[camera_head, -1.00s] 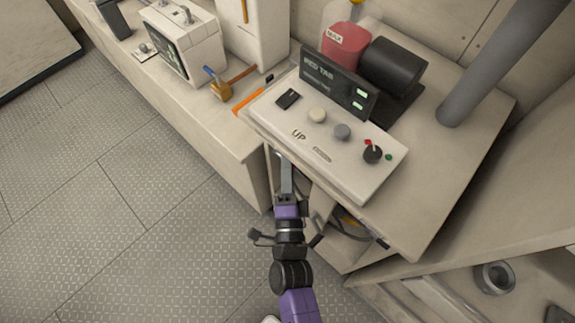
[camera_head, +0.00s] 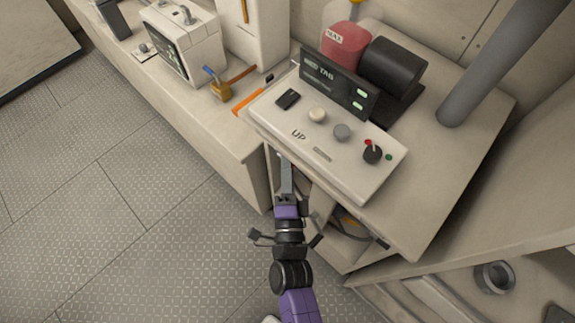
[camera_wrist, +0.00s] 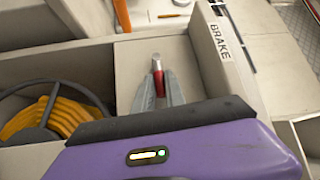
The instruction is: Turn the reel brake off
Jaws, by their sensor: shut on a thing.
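In the wrist view a small red lever (camera_wrist: 158,78) with a metal tip stands between the two grey fingers of my gripper (camera_wrist: 158,92). The fingers are shut on the lever. A "BRAKE" label (camera_wrist: 219,40) is on the pale edge to the right of it. A reel (camera_wrist: 42,110) with a black rim and coiled yellow hose sits in the bay to the left. In the head view my gripper (camera_head: 286,170) reaches under the front edge of the console, and the lever is hidden there.
A console (camera_head: 320,150) with knobs and a display stands above my gripper. A grey pole (camera_head: 505,60) rises at the right. The floor (camera_head: 130,210) at the left is clear.

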